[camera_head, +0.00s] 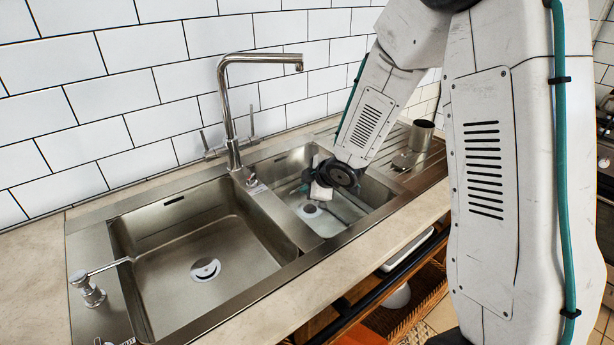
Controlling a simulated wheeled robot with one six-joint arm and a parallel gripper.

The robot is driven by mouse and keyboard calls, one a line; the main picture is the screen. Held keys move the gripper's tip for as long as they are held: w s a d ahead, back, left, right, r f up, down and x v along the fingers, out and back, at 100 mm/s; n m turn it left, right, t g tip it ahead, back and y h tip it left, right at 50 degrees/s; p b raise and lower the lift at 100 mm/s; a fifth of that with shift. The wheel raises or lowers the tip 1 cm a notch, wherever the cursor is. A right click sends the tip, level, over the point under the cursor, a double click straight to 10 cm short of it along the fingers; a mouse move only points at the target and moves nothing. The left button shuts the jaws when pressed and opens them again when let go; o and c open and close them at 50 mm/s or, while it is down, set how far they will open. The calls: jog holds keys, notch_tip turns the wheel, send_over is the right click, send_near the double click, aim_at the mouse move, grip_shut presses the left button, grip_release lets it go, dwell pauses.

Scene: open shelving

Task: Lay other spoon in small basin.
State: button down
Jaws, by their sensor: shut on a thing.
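The small basin (376,191) is the right-hand, narrower bowl of the steel sink. My gripper (309,186) reaches down over its left part, near the divider. The gripper is shut on a spoon, but the spoon is too small and too covered by the gripper to make out clearly. A round drain (311,209) shows on the basin floor below the gripper. A long greyish shape lies along the basin floor to the right of the drain; I cannot tell whether it is a spoon. My wrist hides part of the basin's back and right side.
The large basin (150,245) on the left is empty.

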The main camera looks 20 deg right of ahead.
jog(key=shift+f, duration=5.6)
jog(key=c, duration=1.5)
grip_release()
jog(key=shift+o, duration=0.2)
jog(key=shift+r, duration=0.1)
